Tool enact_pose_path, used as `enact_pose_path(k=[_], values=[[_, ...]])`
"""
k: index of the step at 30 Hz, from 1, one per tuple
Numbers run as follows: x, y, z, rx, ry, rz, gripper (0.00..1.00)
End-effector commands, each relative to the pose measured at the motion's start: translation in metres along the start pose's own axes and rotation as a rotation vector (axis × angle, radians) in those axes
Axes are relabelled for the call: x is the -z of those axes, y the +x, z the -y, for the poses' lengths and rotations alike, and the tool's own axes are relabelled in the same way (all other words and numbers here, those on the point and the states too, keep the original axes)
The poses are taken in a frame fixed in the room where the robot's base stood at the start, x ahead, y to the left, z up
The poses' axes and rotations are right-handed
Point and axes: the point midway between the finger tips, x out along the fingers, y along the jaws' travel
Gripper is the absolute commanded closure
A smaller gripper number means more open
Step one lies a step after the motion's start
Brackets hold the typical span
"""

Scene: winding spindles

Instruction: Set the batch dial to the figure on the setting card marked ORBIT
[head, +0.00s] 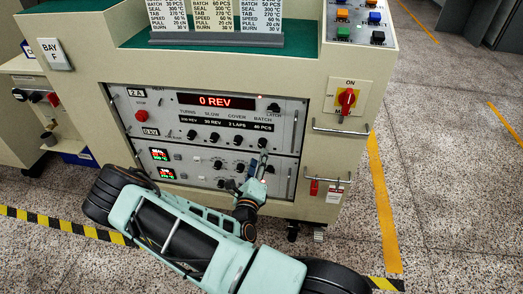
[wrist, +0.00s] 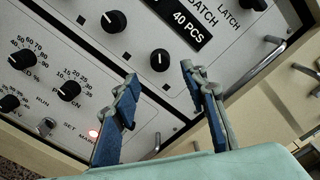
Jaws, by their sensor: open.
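The batch dial is a small black knob under the BATCH window, which reads 40 PCS (wrist: 177,32). It shows in the wrist view (wrist: 160,60) and in the head view (head: 262,142). My gripper (wrist: 159,82) is open and empty, pointing at the panel, with the dial between and just beyond its fingertips in the picture. I cannot tell whether the fingers reach around it. Three setting cards (head: 208,14) stand on top of the machine in the head view. Their upper parts are cut off, so no card's name, ORBIT included, shows. Their batch figures are too small to read surely.
Other black knobs sit left of the dial (head: 238,139) and on the lower panel (head: 217,165). A latch knob (head: 273,107) is above right. A metal handle (wrist: 256,68) juts out beside the panel. A red rotary switch (head: 347,99) is further right. The display (head: 215,102) reads 0 REV.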

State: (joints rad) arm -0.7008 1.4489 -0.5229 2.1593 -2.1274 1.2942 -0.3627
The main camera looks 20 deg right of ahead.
Motion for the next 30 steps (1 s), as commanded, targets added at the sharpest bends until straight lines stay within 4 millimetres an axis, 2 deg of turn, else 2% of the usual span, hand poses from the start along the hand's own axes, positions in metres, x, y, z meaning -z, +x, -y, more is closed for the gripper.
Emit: enact_pose_path(k=[3, 9, 14, 22, 30], values=[[0.002, 0.025, -0.002, 0.003, 0.003, 0.0, 0.6], [0.001, 0.053, -0.001, 0.001, 0.002, -0.001, 0.6], [0.0, 0.063, 0.0, 0.001, 0.001, -0.001, 0.6], [0.0, 0.064, 0.001, 0.0, 0.001, 0.0, 0.6], [0.0, 0.064, 0.001, 0.001, 0.001, -0.001, 0.89]])
